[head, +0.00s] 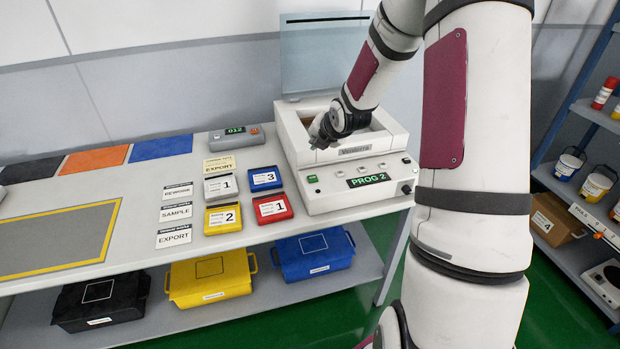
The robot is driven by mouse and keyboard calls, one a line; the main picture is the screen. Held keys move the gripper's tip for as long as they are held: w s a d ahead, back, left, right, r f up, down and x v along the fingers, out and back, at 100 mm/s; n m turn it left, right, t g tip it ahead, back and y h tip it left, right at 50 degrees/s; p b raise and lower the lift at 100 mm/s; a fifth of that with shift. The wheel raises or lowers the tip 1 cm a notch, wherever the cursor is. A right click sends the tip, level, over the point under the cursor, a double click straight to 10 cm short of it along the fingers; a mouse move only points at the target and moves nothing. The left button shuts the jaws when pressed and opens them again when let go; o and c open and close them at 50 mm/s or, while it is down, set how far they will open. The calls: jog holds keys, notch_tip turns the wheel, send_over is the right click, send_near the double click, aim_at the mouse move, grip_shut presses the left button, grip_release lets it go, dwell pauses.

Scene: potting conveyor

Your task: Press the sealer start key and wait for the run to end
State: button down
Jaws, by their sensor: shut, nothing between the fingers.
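The sealer (345,200) is a white machine at the right end of the bench. Its front panel has a display (369,180) reading "PROG 2" in green. A small green key (312,179) sits at the panel's left, and several small knobs or keys are to the right. Its clear bluish lid (318,62) stands raised behind an open chamber. My gripper (317,141) is shut and empty. It is over the chamber's front left rim, above and behind the green key and apart from it. My wrist hides part of the chamber.
Colored cards (220,187) and label cards lie left of the sealer. A grey device (236,133) shows "012". Black, yellow and blue bins (312,255) stand on the lower shelf. A blue rack (570,150) with pots is at the right.

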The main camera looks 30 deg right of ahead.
aim_at(315, 177)
jog(key=shift+f+b, duration=2.25)
jog(key=shift+f, duration=2.2)
jog(key=shift+f+b, duration=0.3)
jog(key=shift+f, duration=0.1)
jog(key=shift+f+b, duration=0.3)
jog(key=shift+f, duration=0.15)
jog(key=shift+r, duration=0.1)
jog(key=shift+r+p, duration=0.45)
jog(key=shift+r, duration=0.35)
jog(key=shift+r+p, duration=1.35)
jog(key=shift+r, duration=1.15)
